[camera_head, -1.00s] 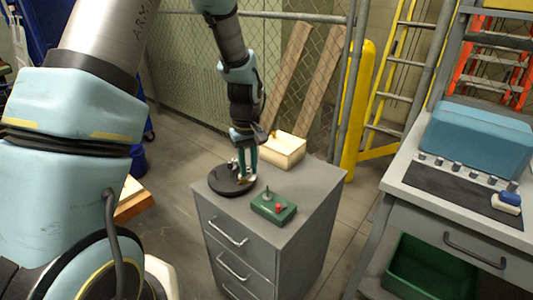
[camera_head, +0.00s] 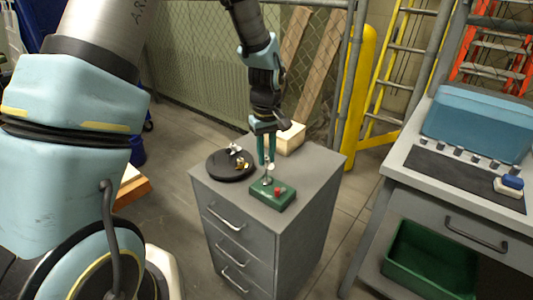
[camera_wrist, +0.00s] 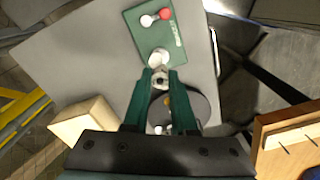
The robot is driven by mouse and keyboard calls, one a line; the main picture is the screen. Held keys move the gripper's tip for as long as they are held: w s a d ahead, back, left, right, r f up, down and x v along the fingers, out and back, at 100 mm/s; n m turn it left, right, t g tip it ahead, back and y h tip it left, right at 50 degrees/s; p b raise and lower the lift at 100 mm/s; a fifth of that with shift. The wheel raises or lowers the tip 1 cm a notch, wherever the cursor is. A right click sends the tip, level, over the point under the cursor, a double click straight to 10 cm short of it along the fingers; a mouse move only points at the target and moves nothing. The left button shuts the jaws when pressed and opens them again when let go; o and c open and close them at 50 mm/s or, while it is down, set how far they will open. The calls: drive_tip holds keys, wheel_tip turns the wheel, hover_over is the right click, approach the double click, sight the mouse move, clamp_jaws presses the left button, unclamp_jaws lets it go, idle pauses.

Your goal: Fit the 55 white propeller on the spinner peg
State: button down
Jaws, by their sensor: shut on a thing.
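My gripper (camera_head: 267,165) points down over the cabinet and is shut on a small pale propeller (camera_wrist: 159,57). In the wrist view the propeller shows at the fingertips (camera_wrist: 160,76), partly hidden by them. The green base (camera_head: 272,196) lies on the cabinet top below the gripper; it also shows in the wrist view (camera_wrist: 142,38). It carries an upright peg and a red knob (camera_head: 278,190). In the wrist view a pale round top (camera_wrist: 147,20) sits beside the red knob. The propeller appears above the base's near edge; I cannot tell its height or whether it touches the peg.
A black round tray (camera_head: 226,173) with several small white and brass-coloured pieces stands left of the base. A cream block (camera_head: 291,138) stands at the cabinet's back. The cabinet top (camera_head: 318,172) is bare to the right. A workbench (camera_head: 480,205) stands further right.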

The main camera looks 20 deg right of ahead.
sight(266, 167)
idle(0.3)
drive_tip(key=shift+f, duration=0.55)
idle(0.8)
drive_tip(key=shift+f+b, duration=0.3)
drive_tip(key=shift+b, duration=0.1)
drive_tip(key=shift+f, duration=0.5)
drive_tip(key=shift+f+b, duration=0.25)
drive_tip(key=shift+b, duration=0.1)
drive_tip(key=shift+f, duration=0.15)
idle(0.4)
drive_tip(key=shift+f+b, duration=0.35)
drive_tip(key=shift+f, duration=0.05)
drive_tip(key=shift+f, duration=0.55)
idle(0.3)
